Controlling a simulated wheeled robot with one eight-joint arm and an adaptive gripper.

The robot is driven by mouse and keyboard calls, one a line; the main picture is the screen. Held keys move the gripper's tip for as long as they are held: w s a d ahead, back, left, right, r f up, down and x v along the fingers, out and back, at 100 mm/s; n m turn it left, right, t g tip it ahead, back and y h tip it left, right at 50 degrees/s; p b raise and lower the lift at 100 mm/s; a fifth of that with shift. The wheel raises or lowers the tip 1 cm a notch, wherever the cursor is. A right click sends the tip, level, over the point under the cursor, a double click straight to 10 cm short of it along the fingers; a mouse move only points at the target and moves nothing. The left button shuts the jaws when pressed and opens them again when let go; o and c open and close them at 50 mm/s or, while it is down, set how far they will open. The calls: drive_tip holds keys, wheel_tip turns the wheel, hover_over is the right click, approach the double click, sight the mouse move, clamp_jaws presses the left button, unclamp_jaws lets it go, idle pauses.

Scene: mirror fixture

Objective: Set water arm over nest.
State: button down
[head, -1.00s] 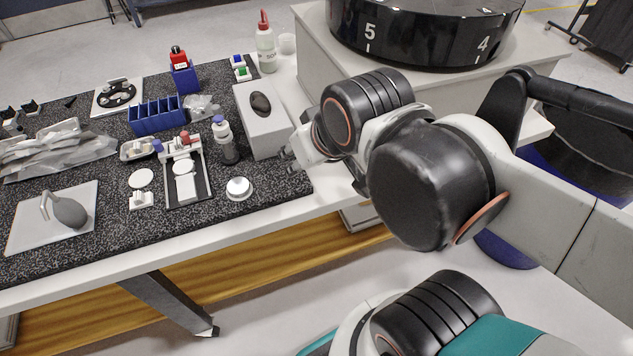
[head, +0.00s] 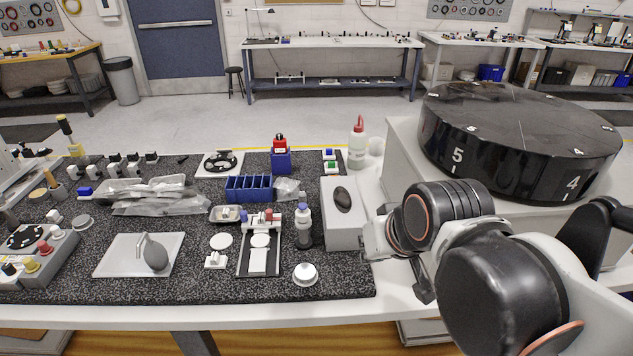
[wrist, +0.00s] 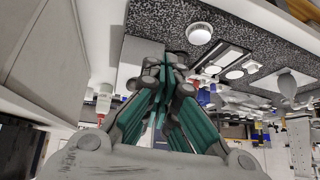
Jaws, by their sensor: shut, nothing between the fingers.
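The small fixture is a dark tray (head: 243,265) with a white disc (head: 260,240) and a white block (head: 258,261) on it. A blue knob (head: 243,216) and a red knob (head: 269,215) stand at its far end. I cannot tell which part is the water arm or which is the nest. My gripper (head: 369,240) is shut and empty, right of the fixture, by the near right corner of a pale box. In the wrist view its fingers (wrist: 172,62) meet, with the tray (wrist: 228,58) beyond and to the right.
A pale box (head: 342,235) with a dark oval object on top stands between my gripper and the fixture. A bottle with a purple cap (head: 303,228), a white round button (head: 305,274) and a blue rack (head: 249,188) surround the fixture. A black drum (head: 520,130) stands right.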

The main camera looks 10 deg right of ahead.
drive_tip(key=w+r+m+y+p, duration=0.1)
drive_tip(key=w+r+p, duration=0.2)
drive_tip(key=w, duration=0.2)
drive_tip(key=w+r+m+p, duration=0.1)
drive_tip(key=w+r+p, duration=0.25)
drive_tip(key=w, duration=0.25)
drive_tip(key=w+f, duration=0.4)
drive_tip(key=w, duration=0.1)
drive_tip(key=w+f+y, duration=0.1)
drive_tip(key=w+f, duration=0.3)
drive_tip(key=w+f+y+p, duration=0.1)
drive_tip(key=w+f, duration=0.3)
drive_tip(key=w, duration=0.1)
drive_tip(key=shift+w+d+f+m, duration=0.2)
drive_tip(key=shift+w+f+m, duration=0.15)
drive_tip(key=shift+f+m, duration=0.05)
drive_tip(key=shift+w+a+f, duration=0.1)
drive_tip(key=shift+w+a, duration=0.25)
drive_tip(key=shift+a, duration=0.3)
drive_tip(key=shift+w+a, duration=0.3)
drive_tip(key=shift+a, duration=0.3)
drive_tip(key=shift+w+a+f, duration=0.1)
drive_tip(key=shift+w+a, duration=0.25)
drive_tip(key=shift+a, duration=0.3)
drive_tip(key=shift+a+b, duration=0.15)
drive_tip(key=shift+b, duration=0.2)
drive_tip(key=shift+w+n+g, duration=0.15)
drive_tip(key=shift+n+g, duration=0.15)
